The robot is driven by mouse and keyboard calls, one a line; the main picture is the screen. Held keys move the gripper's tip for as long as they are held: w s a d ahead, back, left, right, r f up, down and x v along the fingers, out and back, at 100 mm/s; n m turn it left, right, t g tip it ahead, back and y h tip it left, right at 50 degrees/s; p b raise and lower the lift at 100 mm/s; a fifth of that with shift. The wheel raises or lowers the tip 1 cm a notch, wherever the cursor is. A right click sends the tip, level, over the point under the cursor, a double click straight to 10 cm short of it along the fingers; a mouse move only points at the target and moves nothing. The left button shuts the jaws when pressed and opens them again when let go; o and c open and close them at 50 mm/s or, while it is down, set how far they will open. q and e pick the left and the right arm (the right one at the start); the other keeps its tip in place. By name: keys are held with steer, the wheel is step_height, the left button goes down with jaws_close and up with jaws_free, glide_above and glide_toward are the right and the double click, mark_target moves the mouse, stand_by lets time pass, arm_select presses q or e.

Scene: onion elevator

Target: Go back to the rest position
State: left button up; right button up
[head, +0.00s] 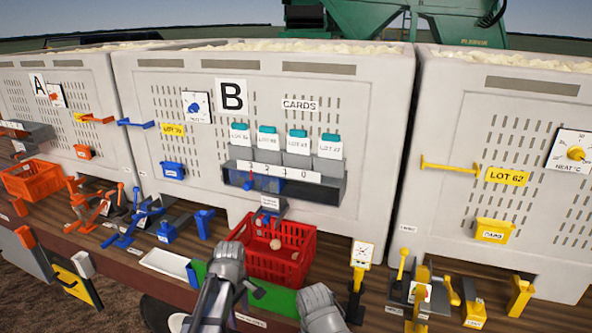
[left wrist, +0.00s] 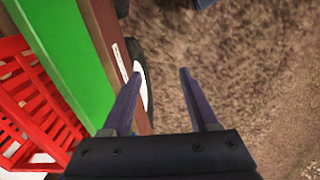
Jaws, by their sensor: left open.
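My left gripper (head: 212,312) is at the bottom of the head view, in front of the red crate, with its fingers pointing down. In the left wrist view its two dark purple fingers (left wrist: 158,90) are spread apart with nothing between them. Beneath them are the wagon edge and bare soil. My right gripper (head: 322,310) shows as a grey body at the bottom edge, to the right of the left one. Its fingers are not clear there. Neither gripper shows an object held.
A red crate (head: 268,275) with a few onions stands close behind my grippers, beside a green mat (head: 272,300). It also shows in the left wrist view (left wrist: 45,110). Levers and coloured holders line the deck on both sides. Large grey bins (head: 375,130) stand behind.

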arm_select(q)
steer(key=s+d+f+m+b, duration=0.5)
steer(key=s+f+m+b, duration=0.1)
steer(key=f+m+b, duration=0.1)
steer(key=s+d+f+m+y+b, duration=0.1)
steer(key=s+d+f+m+b, duration=0.3)
steer(key=s+f+m+b, duration=0.3)
steer(key=f+m+b, duration=0.1)
steer(key=m, duration=0.2)
steer(key=shift+d+f, duration=0.35)
steer(key=shift+d, duration=0.05)
arm_select(e)
step_height(320, 180, down, 16)
steer(key=shift+w, duration=0.3)
steer(key=shift+r, duration=0.1)
